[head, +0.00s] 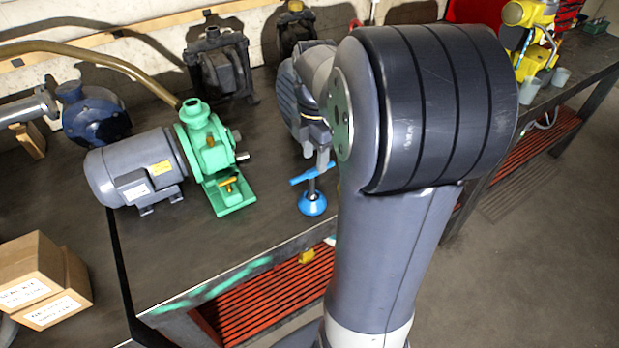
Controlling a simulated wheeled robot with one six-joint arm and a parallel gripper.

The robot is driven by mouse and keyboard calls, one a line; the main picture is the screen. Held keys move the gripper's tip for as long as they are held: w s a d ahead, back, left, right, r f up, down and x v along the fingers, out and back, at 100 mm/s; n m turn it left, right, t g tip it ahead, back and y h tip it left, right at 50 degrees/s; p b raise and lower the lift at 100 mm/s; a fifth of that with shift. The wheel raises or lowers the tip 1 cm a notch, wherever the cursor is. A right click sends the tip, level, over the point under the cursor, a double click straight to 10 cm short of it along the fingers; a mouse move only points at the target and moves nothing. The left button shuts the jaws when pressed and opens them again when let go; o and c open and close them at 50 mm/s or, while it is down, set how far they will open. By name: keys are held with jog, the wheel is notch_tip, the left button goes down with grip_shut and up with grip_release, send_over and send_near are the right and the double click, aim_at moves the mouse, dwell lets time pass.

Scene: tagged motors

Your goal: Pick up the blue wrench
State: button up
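A blue tool, which appears to be the blue wrench (312,204), stands upright on the dark bench top near its front edge. It has a round blue foot, a grey stem and a blue crossbar. My gripper (321,160) is just above the crossbar, pointing down. My large grey arm link hides part of the gripper and the area to its right. I cannot tell whether the fingers touch the crossbar, or whether they are open or shut.
A green pump (208,155) with a grey motor (137,170) stands to the left. Two cardboard boxes (45,280) sit at the lower left. A yellow machine (528,30) is at the far right. Bare bench lies between pump and tool.

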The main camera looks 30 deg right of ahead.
aim_at(312, 170)
jog(key=f, duration=0.6)
jog(key=shift+s+a+f+p, duration=0.1)
jog(key=shift+a+f+p, duration=0.2)
jog(key=shift+a+p, duration=0.05)
grip_shut()
